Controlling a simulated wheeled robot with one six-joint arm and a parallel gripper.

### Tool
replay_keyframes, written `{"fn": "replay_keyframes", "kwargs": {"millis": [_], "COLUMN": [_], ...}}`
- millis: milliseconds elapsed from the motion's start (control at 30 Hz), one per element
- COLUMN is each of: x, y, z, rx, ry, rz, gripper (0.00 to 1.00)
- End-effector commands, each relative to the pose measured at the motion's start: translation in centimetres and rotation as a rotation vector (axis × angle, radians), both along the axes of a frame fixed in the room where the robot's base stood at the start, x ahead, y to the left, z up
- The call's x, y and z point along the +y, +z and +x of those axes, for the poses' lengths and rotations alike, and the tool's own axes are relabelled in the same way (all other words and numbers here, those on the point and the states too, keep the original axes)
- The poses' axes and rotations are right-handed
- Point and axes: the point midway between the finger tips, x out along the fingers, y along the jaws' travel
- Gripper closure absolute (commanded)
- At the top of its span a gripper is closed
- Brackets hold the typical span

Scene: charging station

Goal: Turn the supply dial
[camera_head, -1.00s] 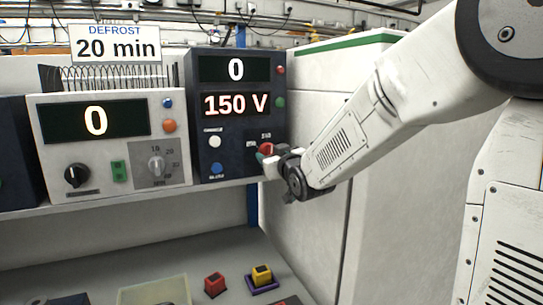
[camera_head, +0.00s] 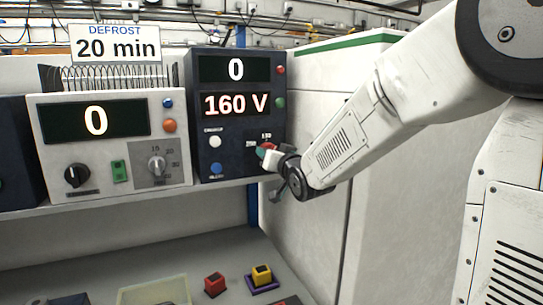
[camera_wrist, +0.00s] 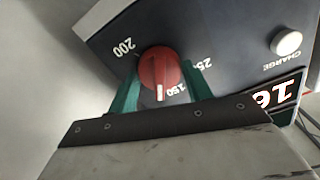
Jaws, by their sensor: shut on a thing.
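The supply dial is a red knob (camera_wrist: 160,68) with a white pointer line, on the front of the dark supply unit (camera_head: 236,120). Marks 150, 200 and part of 25- show around it in the wrist view. My gripper (camera_wrist: 158,82) has its green fingers on both sides of the knob, shut on it. In the head view, my gripper (camera_head: 266,152) is at the unit's lower right and mostly covers the dial. The unit's displays read 0 (camera_head: 236,69) and 160 V (camera_head: 236,104).
A white CHARGE button (camera_wrist: 287,42) sits beside the dial. A light unit (camera_head: 108,135) with its own dials stands to the left. Below the shelf are a red block (camera_head: 215,284), a yellow block (camera_head: 262,274) and a clear bin (camera_head: 155,291). A white cabinet (camera_head: 318,105) stands to the right.

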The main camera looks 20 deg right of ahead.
Motion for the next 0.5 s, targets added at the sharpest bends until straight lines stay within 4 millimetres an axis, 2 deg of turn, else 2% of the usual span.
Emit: {"fn": "replay_keyframes", "kwargs": {"millis": [33,100,367,500], "x": [0.0,0.0,0.0,0.0], "y": [0.0,0.0,0.0,0.1], "z": [0.0,0.0,-0.1,-1.1], "rx": [0.000,0.000,0.000,-0.001], "ry": [0.000,0.000,0.000,0.000], "rz": [0.000,-0.001,-0.001,-0.002], "gripper": [0.45,0.29,0.29,0.29]}}
